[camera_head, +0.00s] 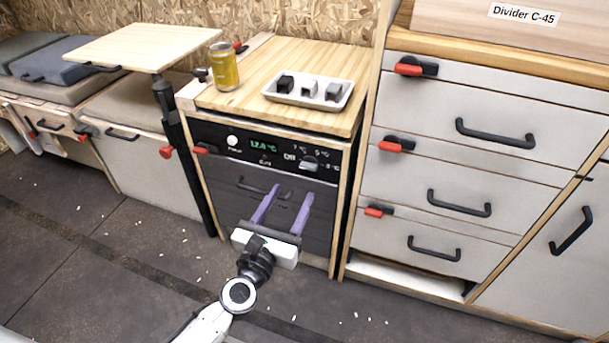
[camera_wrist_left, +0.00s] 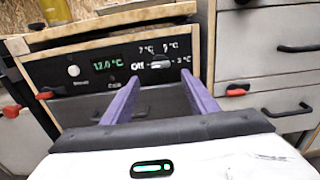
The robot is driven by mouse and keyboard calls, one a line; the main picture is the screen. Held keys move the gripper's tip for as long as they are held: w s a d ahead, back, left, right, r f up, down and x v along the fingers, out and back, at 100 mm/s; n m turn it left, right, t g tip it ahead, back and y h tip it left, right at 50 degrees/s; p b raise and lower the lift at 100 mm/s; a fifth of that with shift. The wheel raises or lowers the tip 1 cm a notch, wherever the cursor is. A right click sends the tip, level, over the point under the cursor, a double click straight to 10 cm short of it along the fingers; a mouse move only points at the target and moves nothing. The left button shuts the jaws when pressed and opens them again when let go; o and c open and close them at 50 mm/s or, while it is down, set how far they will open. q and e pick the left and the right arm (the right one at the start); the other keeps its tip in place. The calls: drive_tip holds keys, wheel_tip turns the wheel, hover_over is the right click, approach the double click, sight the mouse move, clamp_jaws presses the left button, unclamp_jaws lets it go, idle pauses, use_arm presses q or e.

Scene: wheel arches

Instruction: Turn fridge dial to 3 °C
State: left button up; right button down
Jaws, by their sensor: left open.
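The fridge (camera_head: 225,160) is a dark-fronted unit with a black control panel under a wooden top. Its dial (camera_head: 308,163) is a small grey knob at the panel's right, with marks Off, 7, 5 and 3 °C around it. In the left wrist view the dial (camera_wrist_left: 160,65) shows just beyond my fingertips; its pointer direction is too small to tell. The green display (camera_wrist_left: 107,64) reads 12.0 °C. My left gripper (camera_head: 291,192) is open and empty, its two purple fingers pointing at the fridge front, below the dial in the head view. My right gripper is not in view.
A yellow can (camera_head: 224,70) and a white tray (camera_head: 330,101) with several small blocks stand on the fridge top. A drawer cabinet (camera_head: 440,165) with red latches is at right. A table leg (camera_head: 178,140) stands close left. The floor in front is open.

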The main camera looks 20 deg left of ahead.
sight(307, 168)
use_arm(q)
drive_tip(key=w, duration=0.6)
drive_tip(key=w+b, duration=0.1)
drive_tip(key=w, duration=0.2)
drive_tip(key=shift+w+d, duration=0.25)
drive_tip(key=shift+w, duration=0.05)
drive_tip(key=c, duration=1.1)
drive_tip(key=shift+o, duration=0.2)
